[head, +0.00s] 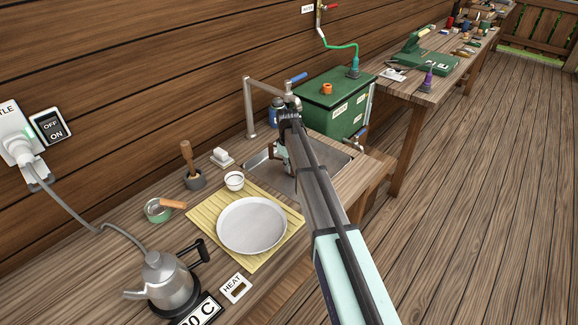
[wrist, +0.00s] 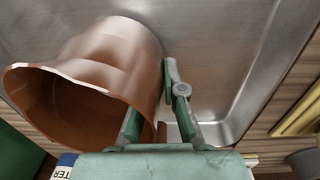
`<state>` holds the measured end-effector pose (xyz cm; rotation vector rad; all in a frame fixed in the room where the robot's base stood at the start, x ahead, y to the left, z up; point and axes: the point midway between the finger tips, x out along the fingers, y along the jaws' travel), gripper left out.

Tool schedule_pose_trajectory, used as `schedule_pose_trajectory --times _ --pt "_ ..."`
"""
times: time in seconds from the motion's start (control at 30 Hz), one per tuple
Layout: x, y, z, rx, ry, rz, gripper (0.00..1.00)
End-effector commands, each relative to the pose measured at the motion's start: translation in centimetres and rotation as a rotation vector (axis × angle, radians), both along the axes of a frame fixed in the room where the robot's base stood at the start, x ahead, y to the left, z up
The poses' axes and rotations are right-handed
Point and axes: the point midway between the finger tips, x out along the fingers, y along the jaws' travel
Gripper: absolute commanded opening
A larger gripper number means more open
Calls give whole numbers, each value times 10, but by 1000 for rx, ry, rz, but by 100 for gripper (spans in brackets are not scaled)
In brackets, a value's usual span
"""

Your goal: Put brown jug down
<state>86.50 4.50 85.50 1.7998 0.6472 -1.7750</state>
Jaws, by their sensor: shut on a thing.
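The brown jug (wrist: 95,75) fills the left of the wrist view. It is shiny copper-brown, with its open mouth turned toward the camera at lower left. My gripper (wrist: 160,118) is shut on the jug's right side, near its rim. The grey metal sink (wrist: 230,50) lies behind the jug in this view; I cannot tell whether the jug touches it. In the head view my gripper (head: 283,153) is over the sink (head: 313,177), and my arm hides much of the basin. The jug is mostly hidden there.
A tap (head: 248,105) stands behind the sink, with a green box (head: 335,108) to its right. Left of the sink are a yellow mat (head: 205,208) with a plate (head: 252,226), a small white bowl (head: 234,181) and a kettle (head: 168,280).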

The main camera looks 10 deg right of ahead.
Motion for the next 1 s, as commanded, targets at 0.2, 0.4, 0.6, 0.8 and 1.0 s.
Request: schedule_pose_trajectory --times 0.2,0.4,0.6,0.8,1.0 --pt "0 0 -3 0 0 0 33" --pt "0 0 -3 0 0 0 33" --pt "0 0 2 0 0 0 33" --pt "0 1 23 1 -2 0 33" --pt "-1 2 61 0 -4 0 33"
